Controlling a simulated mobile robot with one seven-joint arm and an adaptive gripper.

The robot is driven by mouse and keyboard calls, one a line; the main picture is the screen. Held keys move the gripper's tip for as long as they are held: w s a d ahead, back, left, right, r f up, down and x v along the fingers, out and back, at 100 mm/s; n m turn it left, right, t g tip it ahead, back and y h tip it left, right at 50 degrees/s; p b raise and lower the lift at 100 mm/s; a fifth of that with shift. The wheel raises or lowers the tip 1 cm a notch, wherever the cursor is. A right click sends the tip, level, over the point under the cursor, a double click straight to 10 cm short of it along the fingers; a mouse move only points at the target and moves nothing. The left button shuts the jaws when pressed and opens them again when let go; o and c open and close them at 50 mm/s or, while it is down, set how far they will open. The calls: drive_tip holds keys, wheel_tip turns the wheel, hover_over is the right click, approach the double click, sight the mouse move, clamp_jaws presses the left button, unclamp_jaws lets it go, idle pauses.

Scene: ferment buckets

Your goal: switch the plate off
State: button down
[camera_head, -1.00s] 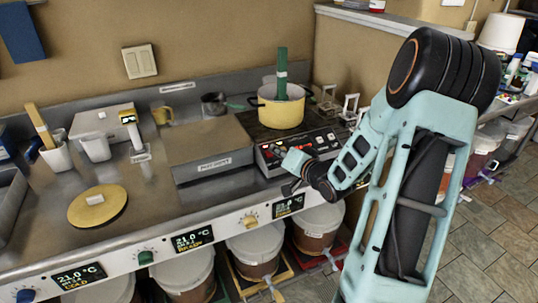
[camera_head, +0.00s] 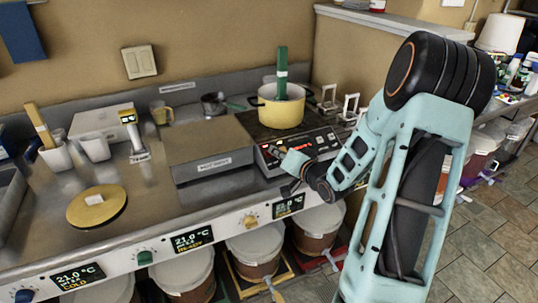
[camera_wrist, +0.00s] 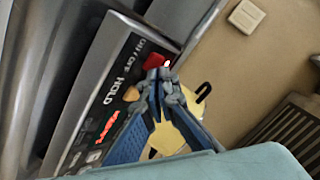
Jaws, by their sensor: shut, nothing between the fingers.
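The hot plate's front panel (camera_head: 318,141) is on the counter, with a yellow pot (camera_head: 281,108) standing on the plate. In the wrist view, the panel has a red button (camera_wrist: 155,62) by the "ON/OFF" lettering, an orange button (camera_wrist: 131,95) by "HOLD", and glowing red characters (camera_wrist: 108,128). My gripper (camera_wrist: 159,78) is shut and empty, its fingertips right by the red button; I cannot tell whether they touch it. In the head view my gripper (camera_head: 279,153) is at the panel's left end, and my arm hides part of the panel.
A grey box (camera_head: 210,150) stands close to the left of the plate. Small metal stands (camera_head: 350,104) are to its right. A green-handled pan (camera_head: 214,103) lies behind the box. Knobs and displays line the bench front (camera_head: 130,262). The counter between the box and the round yellow board (camera_head: 97,212) is clear.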

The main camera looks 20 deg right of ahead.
drive_tip(key=shift+f, duration=0.15)
drive_tip(key=shift+s+r+p, duration=0.25)
drive_tip(key=shift+r+p, duration=0.25)
drive_tip(key=shift+r, duration=0.05)
drive_tip(key=shift+r, duration=0.1)
drive_tip(key=s+r+p, duration=0.2)
drive_tip(key=r+p, duration=0.1)
drive_tip(key=s+r+p, duration=0.1)
drive_tip(key=r+p, duration=0.1)
idle(0.5)
drive_tip(key=shift+d, duration=0.15)
idle(0.5)
